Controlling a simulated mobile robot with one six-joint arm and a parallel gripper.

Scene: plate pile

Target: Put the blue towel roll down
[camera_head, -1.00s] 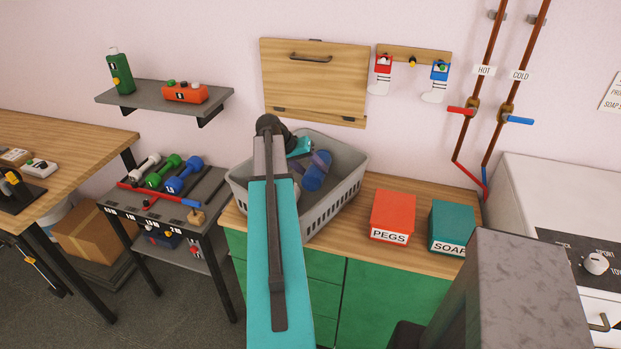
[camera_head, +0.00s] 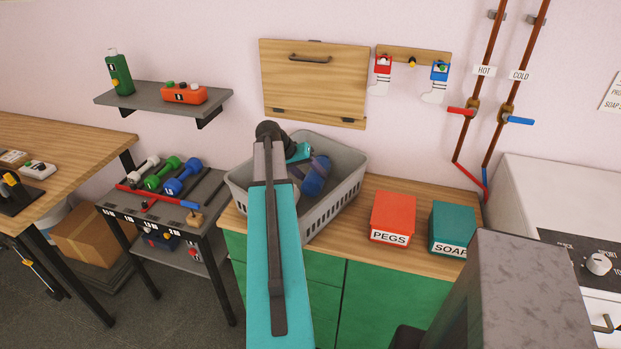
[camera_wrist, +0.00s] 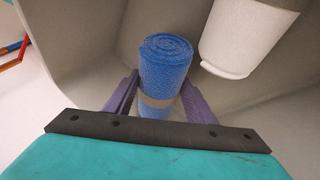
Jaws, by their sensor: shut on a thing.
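The blue towel roll (camera_wrist: 166,63) has a beige band and stands between the two purple fingers of my gripper (camera_wrist: 160,92) in the wrist view. The fingers are shut on it, one on each side. In the head view the roll (camera_head: 313,182) shows within the grey laundry basket (camera_head: 333,208), near its middle, with my gripper (camera_head: 318,165) at it. Whether the roll's lower end touches the basket floor is hidden.
A white cylinder (camera_wrist: 245,35) is close to the right of the roll in the wrist view. The basket walls surround the gripper. A red PEGS box (camera_head: 391,215) and a teal SOAP box (camera_head: 452,226) stand on the counter to the right.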

